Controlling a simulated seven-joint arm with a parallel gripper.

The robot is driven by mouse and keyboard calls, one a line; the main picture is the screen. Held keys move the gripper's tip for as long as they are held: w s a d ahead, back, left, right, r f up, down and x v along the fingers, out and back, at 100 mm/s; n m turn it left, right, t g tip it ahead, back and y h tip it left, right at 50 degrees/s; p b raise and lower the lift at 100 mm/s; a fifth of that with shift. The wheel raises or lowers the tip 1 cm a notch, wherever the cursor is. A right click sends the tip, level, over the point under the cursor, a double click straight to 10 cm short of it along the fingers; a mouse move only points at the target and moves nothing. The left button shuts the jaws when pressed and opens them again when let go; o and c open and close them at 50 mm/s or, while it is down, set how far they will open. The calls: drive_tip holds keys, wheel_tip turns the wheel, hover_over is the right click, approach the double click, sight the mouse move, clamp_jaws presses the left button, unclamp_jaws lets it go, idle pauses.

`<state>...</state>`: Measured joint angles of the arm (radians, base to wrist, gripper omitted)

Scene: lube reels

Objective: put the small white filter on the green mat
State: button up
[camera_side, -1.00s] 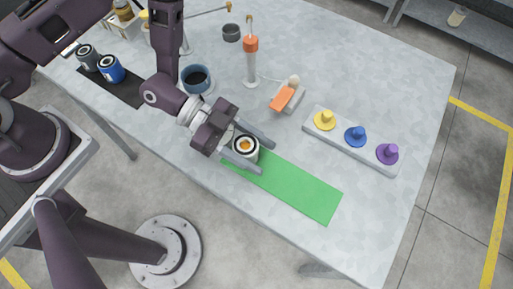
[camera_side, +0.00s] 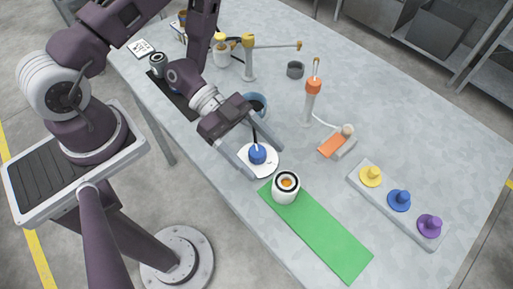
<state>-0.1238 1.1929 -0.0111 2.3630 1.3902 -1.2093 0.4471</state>
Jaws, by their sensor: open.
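The small white filter (camera_side: 286,190), with a dark ring and an orange centre on top, stands upright on the upper-left end of the green mat (camera_side: 322,235). My gripper (camera_side: 263,162) is open, its two fingers apart and empty, to the upper left of the filter. The filter is clear of the fingers. Between and below the fingers is a white disc (camera_side: 270,163) with a blue knob (camera_side: 257,154) on the table.
A blue cup (camera_side: 258,101) stands just behind my gripper. An orange-topped post (camera_side: 312,100) and an orange pad (camera_side: 332,145) stand further right. A grey rack (camera_side: 385,212) holds yellow, blue and purple knobs. A dark mat (camera_side: 185,106) lies left, partly hidden by my arm.

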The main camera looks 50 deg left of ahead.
drive_tip(key=shift+s+a+r, duration=0.1)
drive_tip(key=shift+a+r, duration=0.15)
drive_tip(key=shift+a, duration=0.4)
drive_tip(key=w+y, duration=0.1)
drive_tip(key=w+a+y, duration=0.1)
drive_tip(key=w+a+t, duration=0.1)
drive_tip(key=w, duration=0.1)
drive_tip(key=shift+a+f+y, duration=0.1)
drive_tip(key=shift+y, duration=0.3)
drive_tip(key=w+a+r+n+t+y, duration=0.45)
drive_tip(key=w+a+r+y, duration=0.45)
drive_tip(key=a, duration=0.3)
drive_tip(key=s+a+r+n+y, duration=0.2)
drive_tip(key=s+a+r+n, duration=0.15)
drive_tip(key=r, duration=0.35)
drive_tip(key=s+d+r+n+g, duration=0.1)
drive_tip(key=s+r+n, duration=0.3)
drive_tip(key=s, duration=0.5)
drive_tip(key=s+d+r+n, duration=0.2)
drive_tip(key=s+r+n, duration=0.2)
drive_tip(key=s, duration=0.5)
drive_tip(key=shift+s+d+r+g, duration=0.15)
drive_tip(key=shift+d+g, duration=0.1)
drive_tip(key=shift+g, duration=0.1)
